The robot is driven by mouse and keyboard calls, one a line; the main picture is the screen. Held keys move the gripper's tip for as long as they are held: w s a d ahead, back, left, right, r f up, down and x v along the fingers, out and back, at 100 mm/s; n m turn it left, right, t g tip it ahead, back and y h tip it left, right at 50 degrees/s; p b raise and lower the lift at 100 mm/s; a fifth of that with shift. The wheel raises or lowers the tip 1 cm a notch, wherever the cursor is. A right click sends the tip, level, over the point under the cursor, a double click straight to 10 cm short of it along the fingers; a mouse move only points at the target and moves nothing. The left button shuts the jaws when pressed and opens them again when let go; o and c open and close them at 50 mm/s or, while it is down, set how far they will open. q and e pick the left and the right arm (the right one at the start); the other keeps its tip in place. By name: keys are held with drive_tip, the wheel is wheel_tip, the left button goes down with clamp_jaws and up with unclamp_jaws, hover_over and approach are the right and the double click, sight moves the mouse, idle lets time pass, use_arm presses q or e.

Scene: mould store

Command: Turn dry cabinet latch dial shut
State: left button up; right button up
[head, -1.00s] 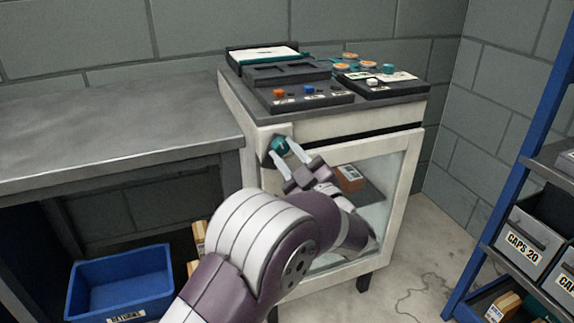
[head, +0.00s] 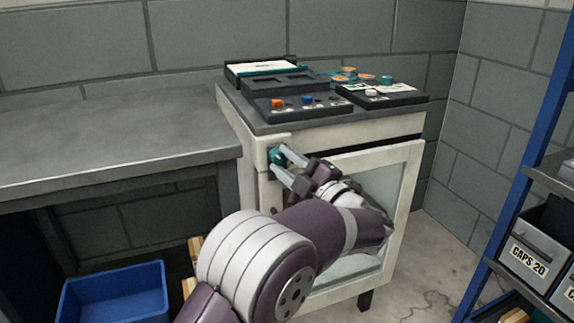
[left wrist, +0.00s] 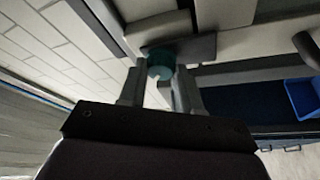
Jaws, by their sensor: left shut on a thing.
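The dry cabinet (head: 230,125) is a white unit with a glass-panelled door (head: 403,185). The teal latch dial (head: 277,157) sits at the door's upper left corner. My left gripper (head: 280,165) reaches it from the right and is shut on the dial, one finger above and one below in the head view. In the left wrist view the teal dial (left wrist: 161,62) shows between the two fingers, in front of a grey plate. The door looks closed against the frame. My arm hides the lower left of the door. My right gripper is not in view.
Trays with coloured buttons (head: 300,103) and several small discs stand on the cabinet top. A grey workbench (head: 110,140) is at the left, with a blue bin (head: 112,295) below. A blue rack (head: 520,150) with labelled bins stands at the right.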

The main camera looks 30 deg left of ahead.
use_arm(q)
drive_tip(key=shift+f, duration=0.1)
drive_tip(key=o, duration=1.1)
drive_tip(key=shift+c, duration=0.2)
drive_tip(key=shift+d, duration=0.1)
drive_tip(key=p+v, duration=0.3)
drive_tip(key=v, duration=0.9)
drive_tip(key=shift+d+p, duration=0.25)
drive_tip(key=shift+p, duration=0.05)
drive_tip(key=shift+s+f, duration=0.1)
